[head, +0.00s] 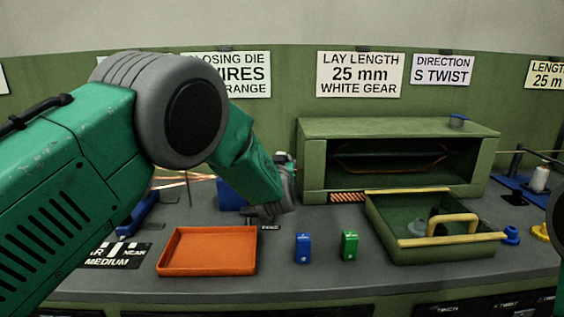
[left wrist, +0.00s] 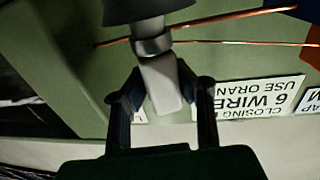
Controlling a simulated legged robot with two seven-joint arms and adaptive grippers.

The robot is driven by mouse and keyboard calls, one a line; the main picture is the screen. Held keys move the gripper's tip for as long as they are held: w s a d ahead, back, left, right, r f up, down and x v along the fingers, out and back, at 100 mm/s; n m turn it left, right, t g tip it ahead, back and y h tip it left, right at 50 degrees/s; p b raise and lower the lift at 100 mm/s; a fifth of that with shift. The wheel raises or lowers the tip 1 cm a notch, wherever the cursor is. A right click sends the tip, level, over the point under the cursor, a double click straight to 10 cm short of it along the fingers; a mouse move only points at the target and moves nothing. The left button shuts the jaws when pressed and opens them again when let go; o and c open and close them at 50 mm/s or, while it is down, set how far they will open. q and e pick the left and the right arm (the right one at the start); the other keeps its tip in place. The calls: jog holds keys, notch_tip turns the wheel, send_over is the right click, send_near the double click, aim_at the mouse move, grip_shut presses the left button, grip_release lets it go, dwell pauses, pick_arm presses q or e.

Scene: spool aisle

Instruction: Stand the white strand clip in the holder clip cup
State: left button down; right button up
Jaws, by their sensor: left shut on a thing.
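My left gripper (head: 277,205) is at the middle of the bench, behind the orange tray, mostly hidden by my own arm in the head view. In the left wrist view my left gripper (left wrist: 162,108) has its two dark fingers closed about a pale block, which I take as the white strand clip (left wrist: 162,88). A grey ring (left wrist: 152,45) and a dark flared piece (left wrist: 148,9) line up with the clip's far end. I cannot tell whether the dark piece is the holder clip cup or whether it touches the clip. My right gripper is out of view.
A blue clip (head: 303,247) and a green clip (head: 350,245) stand right of the orange tray (head: 208,271). A green drawer (head: 445,250) with a yellow handle juts out at right below the cabinet (head: 400,128). Copper strands (left wrist: 225,18) run close by the clip.

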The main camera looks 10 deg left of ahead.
pick_arm(q)
jog(key=shift+s+f, duration=0.1)
jog(key=shift+f, duration=0.45)
jog(key=c, duration=1.3)
grip_release()
jog(key=shift+f, duration=0.1)
jog(key=shift+s, duration=0.1)
jog(key=shift+s+d, duration=0.1)
jog(key=shift+s, duration=0.45)
jog(key=s+d+r, duration=0.1)
jog(key=s, duration=0.4)
jog(key=shift+s+d, duration=0.25)
jog(key=shift+s, duration=0.15)
